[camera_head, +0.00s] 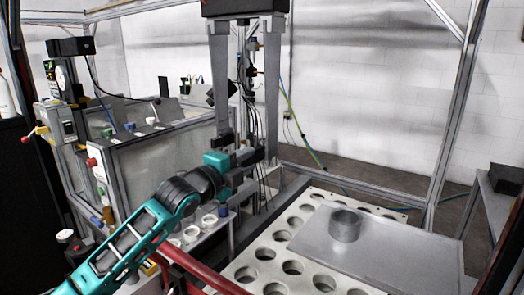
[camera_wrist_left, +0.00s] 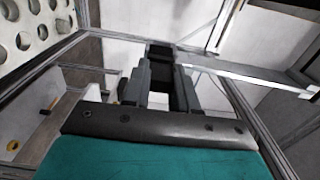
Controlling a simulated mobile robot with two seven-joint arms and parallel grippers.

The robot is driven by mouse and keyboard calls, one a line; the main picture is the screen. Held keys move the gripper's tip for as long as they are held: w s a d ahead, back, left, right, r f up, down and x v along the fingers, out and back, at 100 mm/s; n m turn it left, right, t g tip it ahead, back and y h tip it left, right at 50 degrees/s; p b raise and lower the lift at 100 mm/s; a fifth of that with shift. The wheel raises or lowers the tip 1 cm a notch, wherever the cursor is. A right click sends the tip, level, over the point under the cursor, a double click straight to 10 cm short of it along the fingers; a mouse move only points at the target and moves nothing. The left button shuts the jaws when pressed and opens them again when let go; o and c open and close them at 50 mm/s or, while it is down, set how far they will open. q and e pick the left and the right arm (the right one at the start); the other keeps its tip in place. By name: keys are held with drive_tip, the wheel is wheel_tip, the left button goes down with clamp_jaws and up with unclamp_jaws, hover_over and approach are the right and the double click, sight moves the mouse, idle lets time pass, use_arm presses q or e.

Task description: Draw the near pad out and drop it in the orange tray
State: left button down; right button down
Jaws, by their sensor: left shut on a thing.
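The gantry gripper hangs from a black block (camera_head: 245,7) with two long grey fingers, the left finger (camera_head: 219,75) and the right finger (camera_head: 272,90). My left gripper (camera_head: 246,157) is at the lower end of the right finger. In the left wrist view my left gripper (camera_wrist_left: 160,88) is shut on the dark near pad (camera_wrist_left: 159,51), which shows between and beyond its fingertips. I cannot tell whether the pad still touches the finger. I cannot make out the orange tray clearly; a small orange-yellow patch (camera_head: 150,267) shows beside my arm. My right gripper is not in view.
A white plate with round holes (camera_head: 262,254) lies low at the right. A grey sheet (camera_head: 400,245) with a metal cylinder (camera_head: 345,225) lies on it. Frame posts (camera_head: 455,120), hanging cables and a bench with small cups (camera_head: 192,233) surround my arm.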

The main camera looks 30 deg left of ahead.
use_arm(q)
drive_tip(key=shift+s, duration=1.4)
drive_tip(key=s, duration=0.8)
drive_tip(key=shift+a, duration=0.35)
drive_tip(key=shift+f, duration=0.1)
